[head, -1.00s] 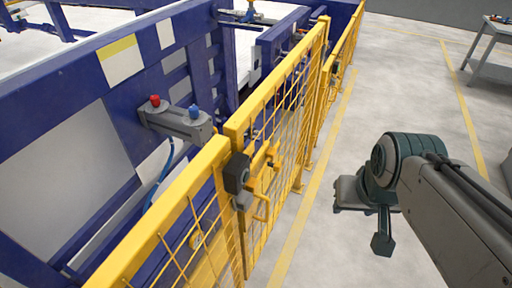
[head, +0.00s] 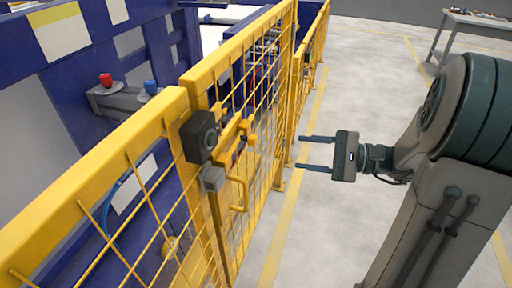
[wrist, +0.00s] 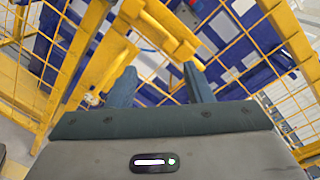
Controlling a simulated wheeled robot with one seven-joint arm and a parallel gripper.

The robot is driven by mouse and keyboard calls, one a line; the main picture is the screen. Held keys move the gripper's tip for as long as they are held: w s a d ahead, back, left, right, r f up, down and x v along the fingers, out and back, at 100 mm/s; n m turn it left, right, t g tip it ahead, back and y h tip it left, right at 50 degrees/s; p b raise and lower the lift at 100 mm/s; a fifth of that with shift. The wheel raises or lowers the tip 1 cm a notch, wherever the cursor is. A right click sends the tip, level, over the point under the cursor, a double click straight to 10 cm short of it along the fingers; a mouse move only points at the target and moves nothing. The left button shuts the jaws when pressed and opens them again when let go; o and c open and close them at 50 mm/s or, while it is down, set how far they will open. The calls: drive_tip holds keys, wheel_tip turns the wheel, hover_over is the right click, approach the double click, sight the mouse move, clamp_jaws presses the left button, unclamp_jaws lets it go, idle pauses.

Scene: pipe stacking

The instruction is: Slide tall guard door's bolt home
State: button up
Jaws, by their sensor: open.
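The tall yellow mesh guard door (head: 236,61) stands upright, its frame edge close beside the neighbouring fence panel (head: 150,116). Its yellow bolt (head: 235,133) with a stubby knob (head: 251,141) sits on the door's near edge, beside a dark box (head: 199,136). I cannot tell how far the bolt reaches into that box. A yellow pull handle (head: 239,194) is below. My gripper (head: 302,153) is open and empty, right of the bolt and apart from it, fingers pointing at the door. In the wrist view, the yellow bolt bar (wrist: 165,38) shows ahead of my fingers (wrist: 160,84).
A grey box (head: 213,178) is under the dark box. Behind the fence is a blue machine frame (head: 70,95) with a red button (head: 105,80) and a blue button (head: 151,87). A table (head: 470,22) stands far right.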

sight(256, 141)
drive_tip(key=shift+m+t, duration=0.3)
drive_tip(key=x, duration=0.4)
drive_tip(key=p+x, duration=0.1)
drive_tip(key=x, duration=0.3)
drive_tip(key=w+x, duration=0.1)
drive_tip(key=x, duration=0.4)
drive_tip(key=shift+w+d+r, duration=0.1)
drive_tip(key=shift+d+r, duration=0.05)
clamp_jaws()
